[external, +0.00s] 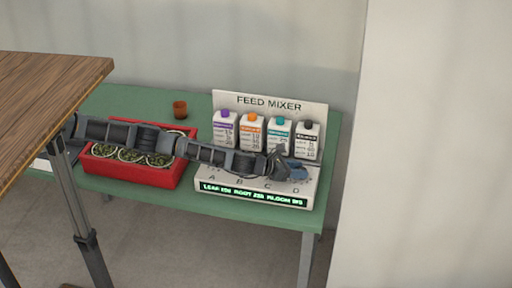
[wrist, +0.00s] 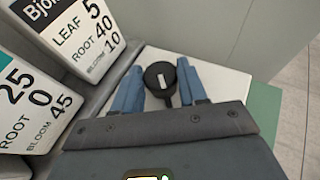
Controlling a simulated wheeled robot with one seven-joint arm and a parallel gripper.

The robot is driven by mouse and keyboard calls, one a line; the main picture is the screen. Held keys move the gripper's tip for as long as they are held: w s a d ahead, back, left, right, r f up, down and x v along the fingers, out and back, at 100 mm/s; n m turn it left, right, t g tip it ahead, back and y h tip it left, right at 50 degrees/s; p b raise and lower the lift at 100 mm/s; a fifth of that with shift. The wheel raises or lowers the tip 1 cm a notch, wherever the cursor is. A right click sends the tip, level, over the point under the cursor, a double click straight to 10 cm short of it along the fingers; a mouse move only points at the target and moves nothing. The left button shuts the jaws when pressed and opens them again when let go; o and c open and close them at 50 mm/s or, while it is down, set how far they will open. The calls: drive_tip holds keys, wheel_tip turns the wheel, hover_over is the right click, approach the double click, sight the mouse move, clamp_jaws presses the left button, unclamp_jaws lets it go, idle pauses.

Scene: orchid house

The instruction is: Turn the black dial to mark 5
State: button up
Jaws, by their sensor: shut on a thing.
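The black dial (wrist: 153,71) is round with a white pointer line, seen from above in the wrist view. The line runs nearly up and down in that picture. My gripper (wrist: 160,80) has one blue finger on each side of the dial and is shut on it. In the external view my gripper (external: 290,168) is at the right end of the feed mixer (external: 268,103), by the letter D, and hides the dial. No number marks around the dial can be read.
Cartons with purple, orange, teal and black caps (external: 308,125) stand behind the dials, close to my gripper. A lit display (external: 253,194) runs along the mixer's front. A red tray (external: 150,178) of pots and a small orange pot (external: 180,109) are on the green table (external: 110,101).

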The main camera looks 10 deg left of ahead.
drive_tip(key=shift+s, duration=0.1)
drive_tip(key=n+t+y, duration=0.2)
drive_tip(key=n, duration=0.1)
drive_tip(key=shift+s+d+t, duration=0.2)
drive_tip(key=shift+t, duration=0.1)
drive_tip(key=n+t+y+b, duration=0.2)
drive_tip(key=shift+d+f+n+y+b, duration=0.1)
drive_tip(key=shift+f+n+y+b, duration=0.05)
drive_tip(key=shift+n+y+b, duration=0.2)
drive_tip(key=n+y+b, duration=0.1)
drive_tip(key=b, duration=0.1)
drive_tip(key=shift+t+b, duration=0.3)
drive_tip(key=b, duration=0.2)
drive_tip(key=n+y+b, duration=0.1)
drive_tip(key=b, duration=0.2)
drive_tip(key=shift+d+f+t+y, duration=0.1)
drive_tip(key=shift+d+t+y, duration=0.05)
drive_tip(key=shift+t+y, duration=0.15)
drive_tip(key=n+y+b, duration=0.1)
drive_tip(key=b, duration=0.3)
drive_tip(key=shift+r+n+b, duration=0.25)
drive_tip(key=shift+r+b, duration=0.05)
drive_tip(key=shift+b, duration=0.55)
